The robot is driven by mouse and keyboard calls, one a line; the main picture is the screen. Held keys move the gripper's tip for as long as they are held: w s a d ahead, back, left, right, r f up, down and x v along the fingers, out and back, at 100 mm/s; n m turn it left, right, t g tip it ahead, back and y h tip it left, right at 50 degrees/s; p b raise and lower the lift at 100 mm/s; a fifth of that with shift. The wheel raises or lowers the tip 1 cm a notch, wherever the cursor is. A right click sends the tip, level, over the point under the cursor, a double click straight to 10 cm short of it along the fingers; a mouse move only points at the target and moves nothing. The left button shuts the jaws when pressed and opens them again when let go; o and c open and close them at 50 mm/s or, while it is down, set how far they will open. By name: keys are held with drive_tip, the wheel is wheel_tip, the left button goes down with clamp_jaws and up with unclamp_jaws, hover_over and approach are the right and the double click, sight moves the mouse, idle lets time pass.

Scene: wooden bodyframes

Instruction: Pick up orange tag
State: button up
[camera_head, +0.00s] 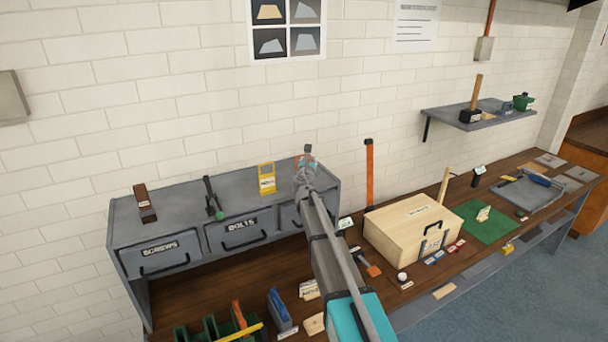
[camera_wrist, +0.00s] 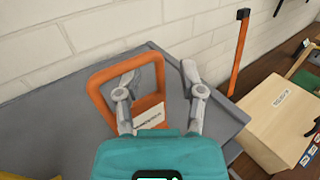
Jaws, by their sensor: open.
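The orange tag (camera_wrist: 97,80) stands on the right part of the grey drawer cabinet top in the wrist view. It is an open orange frame with a white label at its lower part. In the head view only a small orange bit (camera_head: 298,160) shows beside my gripper (camera_head: 306,162). In the wrist view my gripper (camera_wrist: 160,74) is open. Its left finger overlaps the frame's opening and its right finger is to the right of the frame. The frame's right side appears between the fingers. I cannot tell whether they touch it.
The cabinet (camera_head: 160,228) also bears a yellow tag (camera_head: 267,178), a dark clamp-like tool (camera_head: 212,198) and a brown block (camera_head: 144,203). A brick wall (camera_head: 180,90) rises close behind. An orange upright bar (camera_head: 370,175) and a wooden box (camera_head: 405,230) stand to the right.

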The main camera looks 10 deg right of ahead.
drive_tip(key=shift+c, duration=0.3)
clamp_jaws()
drive_tip(key=shift+r, duration=0.15)
drive_tip(key=s+r+p, duration=1.2)
drive_tip(key=s+p, duration=0.1)
drive_tip(key=s, duration=0.1)
drive_tip(key=shift+r, duration=0.35)
idle(0.3)
drive_tip(key=shift+d, duration=0.1)
idle(0.4)
